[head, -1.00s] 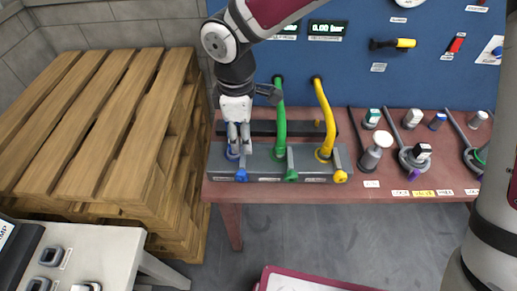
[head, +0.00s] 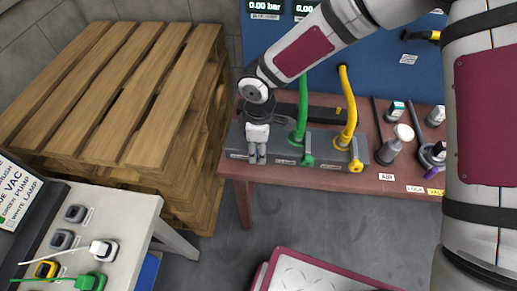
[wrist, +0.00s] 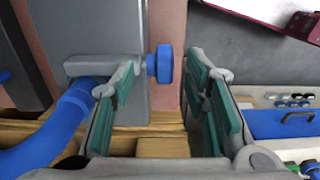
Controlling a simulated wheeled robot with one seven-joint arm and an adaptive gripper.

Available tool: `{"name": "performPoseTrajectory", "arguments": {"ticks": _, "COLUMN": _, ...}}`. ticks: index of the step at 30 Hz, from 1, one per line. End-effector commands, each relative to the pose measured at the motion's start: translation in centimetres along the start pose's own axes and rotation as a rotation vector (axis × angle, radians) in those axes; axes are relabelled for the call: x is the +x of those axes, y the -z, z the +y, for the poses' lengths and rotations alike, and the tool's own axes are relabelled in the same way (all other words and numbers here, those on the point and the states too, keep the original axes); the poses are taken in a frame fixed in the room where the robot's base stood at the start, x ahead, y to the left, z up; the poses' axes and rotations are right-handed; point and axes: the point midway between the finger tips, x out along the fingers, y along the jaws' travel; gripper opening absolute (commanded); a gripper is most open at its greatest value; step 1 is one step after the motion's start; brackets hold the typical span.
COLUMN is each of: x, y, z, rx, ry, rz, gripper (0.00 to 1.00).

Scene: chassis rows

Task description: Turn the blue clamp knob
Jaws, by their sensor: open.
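The blue clamp knob (wrist: 163,64) sticks out from the grey clamp arm (wrist: 88,66) in the wrist view. A blue hose (wrist: 45,135) runs beneath that arm at lower left. My gripper (wrist: 165,76) is open, with one green-padded finger on each side of the knob's line and a gap on both sides. No contact with the knob shows. In the head view my gripper (head: 257,154) points down at the left front of the grey hose block (head: 322,176) and hides the blue knob there.
Green (head: 302,110) and yellow (head: 349,105) hoses with matching knobs stand right of my gripper. A wooden pallet stack (head: 110,95) stands left of the red-brown bench (head: 300,180). A white table (head: 125,215) with plugs is at lower left.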

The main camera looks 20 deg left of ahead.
Motion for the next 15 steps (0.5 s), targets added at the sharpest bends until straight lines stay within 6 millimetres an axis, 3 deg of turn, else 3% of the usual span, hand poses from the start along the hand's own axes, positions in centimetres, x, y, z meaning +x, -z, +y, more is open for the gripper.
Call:
{"name": "performPoseTrajectory", "arguments": {"ticks": 4, "x": 1.01, "y": 0.0, "z": -0.02, "rx": -0.001, "ry": 0.0, "rz": 0.0, "gripper": 0.42}}
{"name": "performPoseTrajectory", "arguments": {"ticks": 13, "x": 1.23, "y": -0.01, "z": 0.03, "rx": 0.0, "ry": -0.001, "rz": 0.0, "gripper": 0.42}}
{"name": "performPoseTrajectory", "arguments": {"ticks": 14, "x": 1.23, "y": -0.01, "z": 0.03, "rx": 0.0, "ry": -0.001, "rz": 0.0, "gripper": 0.39}}
{"name": "performPoseTrajectory", "arguments": {"ticks": 15, "x": 1.23, "y": -0.02, "z": 0.03, "rx": 0.0, "ry": -0.001, "rz": 0.0, "gripper": 0.3}}
